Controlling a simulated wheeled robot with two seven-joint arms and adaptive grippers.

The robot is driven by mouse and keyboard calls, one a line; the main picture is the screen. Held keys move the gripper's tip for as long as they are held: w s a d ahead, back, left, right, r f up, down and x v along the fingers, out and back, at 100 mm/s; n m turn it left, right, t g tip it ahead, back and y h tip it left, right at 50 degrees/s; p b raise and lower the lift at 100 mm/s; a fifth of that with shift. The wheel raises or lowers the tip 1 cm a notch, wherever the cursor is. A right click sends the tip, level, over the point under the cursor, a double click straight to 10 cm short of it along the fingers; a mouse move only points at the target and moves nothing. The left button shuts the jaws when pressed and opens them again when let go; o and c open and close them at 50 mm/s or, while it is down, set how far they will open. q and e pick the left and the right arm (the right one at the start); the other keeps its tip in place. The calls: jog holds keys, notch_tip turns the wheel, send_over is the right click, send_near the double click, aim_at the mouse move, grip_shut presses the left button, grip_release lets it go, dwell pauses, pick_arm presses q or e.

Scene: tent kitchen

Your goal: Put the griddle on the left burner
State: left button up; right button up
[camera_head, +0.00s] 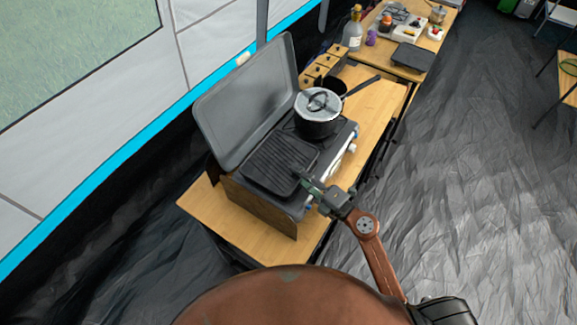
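The griddle (271,163), a black ridged plate, is over the near half of the camping stove (338,142), which is the left burner's side. It covers the burner there. I cannot tell whether it lies fully flat or is held slightly up. My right gripper (306,181) is at the griddle's right edge, touching it or very close. Its fingers are small and dark against the stove, so I cannot tell whether they are closed on the edge. My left gripper is out of view.
A lidded pot (318,113) stands on the stove's far burner. The raised grey stove lid (246,100) stands behind. A dark pan (337,85) is beyond the pot. Bare wood of the table (238,228) shows in front. Another table (417,43) holds bottles and a dark tray (409,58).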

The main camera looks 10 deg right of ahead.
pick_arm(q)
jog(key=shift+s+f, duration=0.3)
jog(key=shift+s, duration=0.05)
pick_arm(e)
jog(key=v, duration=0.6)
jog(key=shift+d, duration=0.1)
dwell(1.6)
